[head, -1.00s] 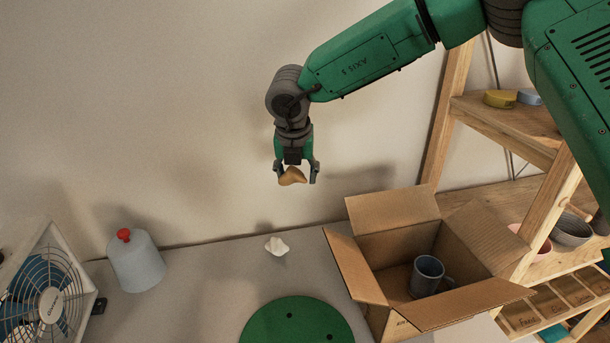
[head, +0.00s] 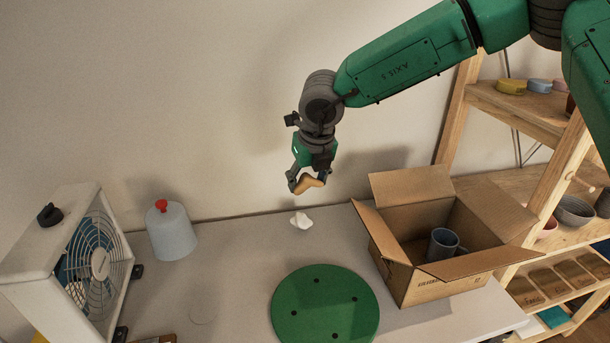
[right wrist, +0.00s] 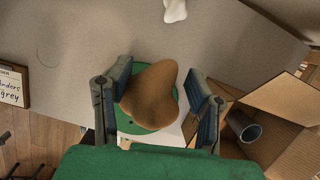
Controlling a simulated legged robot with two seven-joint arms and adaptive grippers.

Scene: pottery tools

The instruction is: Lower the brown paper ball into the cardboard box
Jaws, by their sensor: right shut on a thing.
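The brown paper ball (head: 309,184) is a crumpled tan lump between the fingers of my right gripper (head: 308,182), held in the air over the back of the table. In the right wrist view the ball (right wrist: 150,95) sits between the two fingers of the gripper (right wrist: 158,103). The open cardboard box (head: 432,287) stands on the table to the right of and below the gripper, its flaps spread outward. It also shows in the right wrist view (right wrist: 275,98). A blue-grey mug (head: 443,246) is inside the box. My left gripper is not in view.
A white crumpled piece (head: 301,220) lies on the table below my right gripper. A green round disc (head: 325,306) is in front of it. A fan (head: 95,262) and a grey jar with a red knob (head: 171,233) stand left. A wooden shelf (head: 520,180) stands right of the box.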

